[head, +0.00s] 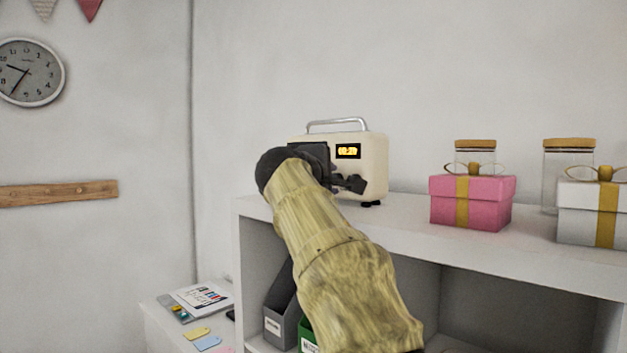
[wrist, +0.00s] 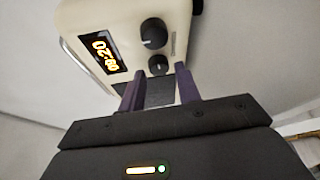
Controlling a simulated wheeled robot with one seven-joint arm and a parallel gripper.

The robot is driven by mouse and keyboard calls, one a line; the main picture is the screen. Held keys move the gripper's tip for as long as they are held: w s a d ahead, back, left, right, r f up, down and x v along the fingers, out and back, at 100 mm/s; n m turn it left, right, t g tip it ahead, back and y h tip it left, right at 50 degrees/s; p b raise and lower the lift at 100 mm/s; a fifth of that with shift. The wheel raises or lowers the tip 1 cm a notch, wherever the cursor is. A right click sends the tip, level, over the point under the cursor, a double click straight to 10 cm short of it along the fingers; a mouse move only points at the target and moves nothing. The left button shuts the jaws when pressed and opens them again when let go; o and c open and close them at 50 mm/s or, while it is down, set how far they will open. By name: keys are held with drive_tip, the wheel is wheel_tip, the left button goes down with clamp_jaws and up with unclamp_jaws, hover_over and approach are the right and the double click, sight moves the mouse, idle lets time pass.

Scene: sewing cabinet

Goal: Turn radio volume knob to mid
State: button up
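The cream radio (head: 372,160) with a metal handle and an orange-lit display (head: 348,151) stands on the white shelf. My gripper (head: 350,184) is in front of its face and hides the knobs in the head view. In the wrist view the radio (wrist: 120,18) appears turned on its side, with its display (wrist: 105,56), a large black knob (wrist: 153,33) and a smaller black knob (wrist: 159,65). My gripper (wrist: 160,76) has its two purple fingers apart, with the smaller knob just beyond and between the tips. Contact cannot be told, nor which knob is the volume.
On the shelf (head: 405,212), right of the radio, stand a pink gift box (head: 470,205), a white gift box (head: 585,225) and two lidded glass jars (head: 475,156). File holders (head: 281,310) stand in the compartment below. A lower surface (head: 165,325) at left holds papers.

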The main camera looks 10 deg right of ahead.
drive_tip(key=b+v, duration=0.4)
drive_tip(key=v, duration=1.2)
drive_tip(key=shift+s+a, duration=0.2)
